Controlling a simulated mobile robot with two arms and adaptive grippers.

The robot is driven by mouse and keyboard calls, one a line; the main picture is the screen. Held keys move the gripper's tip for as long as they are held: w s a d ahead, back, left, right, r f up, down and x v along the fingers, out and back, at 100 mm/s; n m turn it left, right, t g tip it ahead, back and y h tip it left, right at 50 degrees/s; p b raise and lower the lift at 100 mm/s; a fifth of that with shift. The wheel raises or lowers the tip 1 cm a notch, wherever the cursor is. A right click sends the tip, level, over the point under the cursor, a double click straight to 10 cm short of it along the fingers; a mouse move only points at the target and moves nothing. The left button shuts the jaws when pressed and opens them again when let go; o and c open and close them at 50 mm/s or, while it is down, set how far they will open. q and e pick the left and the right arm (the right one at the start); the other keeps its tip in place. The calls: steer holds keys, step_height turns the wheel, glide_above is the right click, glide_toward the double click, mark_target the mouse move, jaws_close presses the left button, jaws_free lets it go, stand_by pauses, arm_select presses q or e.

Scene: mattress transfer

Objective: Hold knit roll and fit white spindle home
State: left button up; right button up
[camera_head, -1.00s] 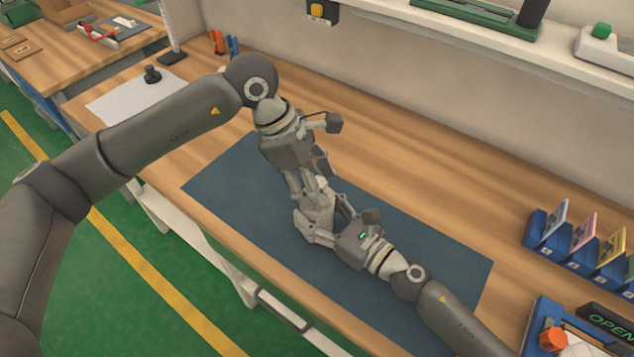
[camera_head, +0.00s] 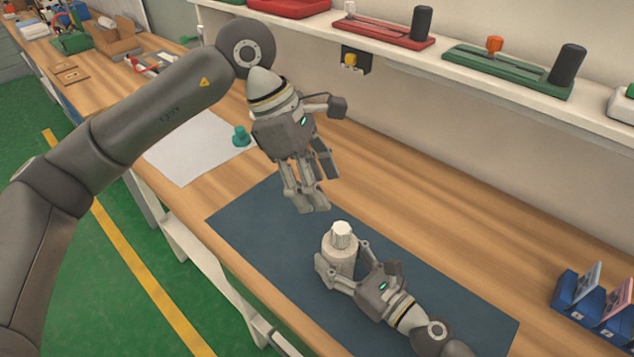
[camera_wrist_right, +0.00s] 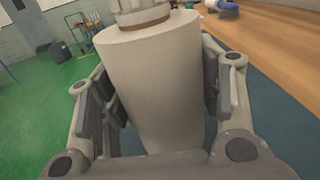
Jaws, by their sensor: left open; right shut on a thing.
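The knit roll (camera_head: 340,254) is a pale upright cylinder above the dark blue mat. The white spindle (camera_head: 341,233) shows as a faceted white top on its upper end. My right gripper (camera_head: 345,264) is shut around the roll's side. In the right wrist view the roll (camera_wrist_right: 155,85) stands between the fingers, with the spindle's lower part (camera_wrist_right: 143,14) at its top above a brownish band. Whether the spindle is fully seated I cannot tell. My left gripper (camera_head: 318,194) is open and empty, up and left of the spindle, apart from it.
The blue mat (camera_head: 258,222) lies on the wooden bench (camera_head: 440,215). A white sheet (camera_head: 185,150) with a green knob-like piece (camera_head: 241,136) is at the left. Blue holders (camera_head: 585,305) stand at the right. A wall shelf (camera_head: 410,60) carries red and green fixtures.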

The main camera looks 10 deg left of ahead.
steer(key=o, duration=1)
